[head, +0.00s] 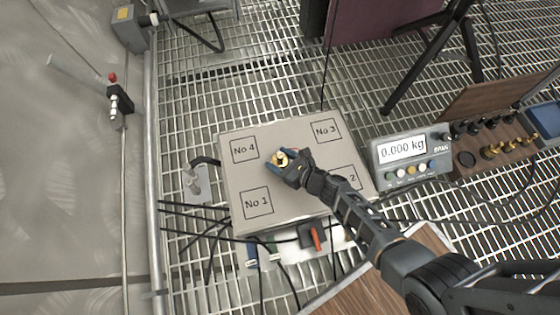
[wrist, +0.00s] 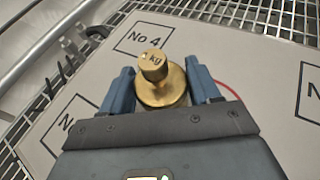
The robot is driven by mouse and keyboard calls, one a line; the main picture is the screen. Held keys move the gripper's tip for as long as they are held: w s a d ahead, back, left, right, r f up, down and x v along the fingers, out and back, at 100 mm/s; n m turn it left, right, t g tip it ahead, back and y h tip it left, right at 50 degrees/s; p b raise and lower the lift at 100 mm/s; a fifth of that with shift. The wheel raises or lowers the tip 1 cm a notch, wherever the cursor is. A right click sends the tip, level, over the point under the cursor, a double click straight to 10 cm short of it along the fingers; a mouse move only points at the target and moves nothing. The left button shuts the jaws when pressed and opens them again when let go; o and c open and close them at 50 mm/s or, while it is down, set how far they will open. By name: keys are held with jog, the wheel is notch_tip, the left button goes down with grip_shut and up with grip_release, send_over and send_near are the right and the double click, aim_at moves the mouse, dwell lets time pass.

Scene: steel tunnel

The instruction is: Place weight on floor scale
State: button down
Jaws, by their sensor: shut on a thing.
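My gripper (head: 284,165) is over the middle of the floor scale (head: 275,135), a flat beige platform with squares marked No 1 to No 4. Its blue fingers are shut on a brass weight (head: 279,158). The weight also shows in the wrist view (wrist: 158,82), upright between the fingers, its knob marked kg. Part of a red curve shows on the plate beside it. I cannot tell whether the weight touches the plate. The grey scale display (head: 402,149) to the right reads 0.000 kg.
A wooden rack (head: 500,150) with several brass and dark weights stands right of the display. A black tripod (head: 430,60) stands behind. Black cables run over the grated floor around the scale. A pipe (head: 152,130) runs along the left.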

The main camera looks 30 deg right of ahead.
jog(key=shift+w+r, duration=0.1)
jog(key=shift+c, duration=1.2)
grip_release()
jog(key=p+v, duration=0.5)
jog(key=v, duration=0.5)
jog(key=shift+s, duration=0.3)
jog(key=shift+v, duration=0.75)
